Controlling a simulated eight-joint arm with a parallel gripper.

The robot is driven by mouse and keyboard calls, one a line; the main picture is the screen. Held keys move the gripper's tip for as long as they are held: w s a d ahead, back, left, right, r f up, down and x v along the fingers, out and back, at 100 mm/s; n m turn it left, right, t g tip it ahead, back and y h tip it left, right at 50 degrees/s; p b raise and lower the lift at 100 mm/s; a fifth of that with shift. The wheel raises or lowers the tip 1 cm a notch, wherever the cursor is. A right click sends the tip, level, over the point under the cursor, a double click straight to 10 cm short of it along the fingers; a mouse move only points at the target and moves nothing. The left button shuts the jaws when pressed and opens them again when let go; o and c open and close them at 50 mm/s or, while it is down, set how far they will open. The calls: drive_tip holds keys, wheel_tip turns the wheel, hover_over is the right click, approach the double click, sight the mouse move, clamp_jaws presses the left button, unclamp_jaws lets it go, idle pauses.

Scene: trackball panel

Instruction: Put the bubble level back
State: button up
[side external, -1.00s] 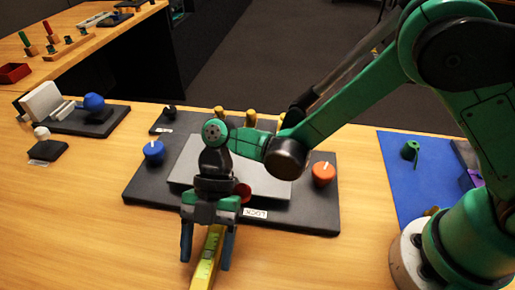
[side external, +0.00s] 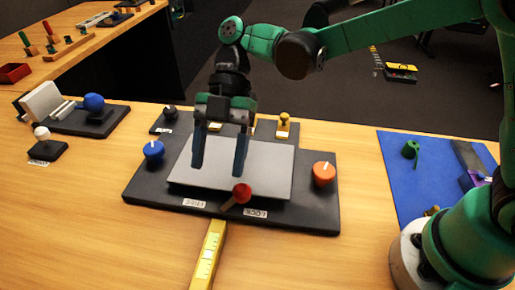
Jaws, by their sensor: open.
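The yellow bubble level (side external: 208,257) lies on the wooden table at the front, its far end close to the front edge of the dark trackball panel (side external: 300,218). Its near end runs out of the bottom of the picture. My gripper (side external: 220,172) is open and empty, fingers pointing down over the grey plate (side external: 262,178) in the middle of the panel. It is apart from the level, behind and above it. I cannot tell how high the fingertips are above the plate.
The panel carries a blue knob (side external: 154,152), an orange knob (side external: 323,174), a red-knobbed lever (side external: 241,194) near the labels, and yellow-topped parts at the back. A blue mat (side external: 405,190) lies right. A black joystick base (side external: 47,151) stands left. Table front left is clear.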

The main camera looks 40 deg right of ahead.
drive_tip(key=s+d+r+m+t+h, duration=0.1)
drive_tip(key=d+m+t+h, duration=0.2)
drive_tip(key=d+m+t, duration=0.3)
drive_tip(key=s+d+m+t+h, duration=0.2)
drive_tip(key=d+m+t, duration=0.5)
drive_tip(key=d+m, duration=0.7)
drive_tip(key=m+h, duration=0.1)
drive_tip(key=m, duration=0.4)
drive_tip(key=shift+d+r+m, duration=0.25)
drive_tip(key=shift+r+m, duration=0.05)
drive_tip(key=shift+r, duration=0.1)
